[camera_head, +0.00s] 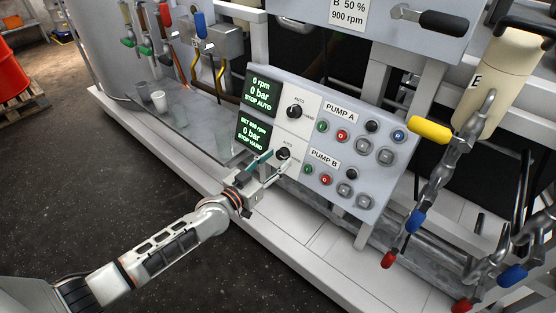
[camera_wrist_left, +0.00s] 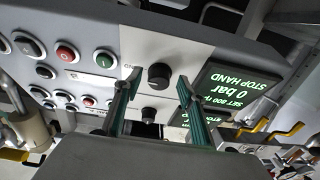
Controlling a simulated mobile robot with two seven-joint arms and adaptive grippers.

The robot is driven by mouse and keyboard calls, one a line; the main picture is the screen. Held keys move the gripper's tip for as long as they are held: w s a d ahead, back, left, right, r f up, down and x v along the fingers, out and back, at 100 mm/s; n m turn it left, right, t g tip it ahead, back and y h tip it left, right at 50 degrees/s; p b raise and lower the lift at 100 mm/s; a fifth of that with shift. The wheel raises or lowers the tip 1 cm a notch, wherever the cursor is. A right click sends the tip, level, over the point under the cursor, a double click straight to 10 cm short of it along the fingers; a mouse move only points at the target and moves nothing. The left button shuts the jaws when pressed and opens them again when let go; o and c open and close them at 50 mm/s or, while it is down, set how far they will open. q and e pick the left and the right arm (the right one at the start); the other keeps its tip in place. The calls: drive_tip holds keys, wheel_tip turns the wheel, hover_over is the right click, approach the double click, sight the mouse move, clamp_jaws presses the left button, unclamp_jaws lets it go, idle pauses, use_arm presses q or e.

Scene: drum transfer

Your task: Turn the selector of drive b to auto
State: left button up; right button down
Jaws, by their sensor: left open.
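The drive b selector (camera_head: 284,154) is a black round knob on the lower row of the grey control panel, marked AUTO and HAND. The drive b display (camera_head: 254,133) reads 0 bar, STOP HAND. My left gripper (camera_head: 276,163) is at this knob, its two fingers apart. In the left wrist view, which is upside down, the knob (camera_wrist_left: 159,76) shows between and just beyond the fingertips (camera_wrist_left: 157,85). I cannot tell whether they touch it. The drive a selector (camera_head: 295,111) is above, and its display (camera_head: 262,91) reads STOP AUTO. My right gripper is not in view.
Pump A and Pump B push buttons (camera_head: 341,135) sit right of the selectors. A yellow-handled valve (camera_head: 430,130) and pipework stand further right. Small cups (camera_head: 159,101) stand on the ledge at left. The floor in front is clear.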

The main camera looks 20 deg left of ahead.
use_arm(q)
drive_tip(key=shift+w+d, duration=0.15)
drive_tip(key=shift+w, duration=0.25)
drive_tip(key=shift+c, duration=0.3)
drive_tip(key=c, duration=1)
drive_tip(key=shift+c, duration=0.2)
drive_tip(key=shift+r, duration=0.1)
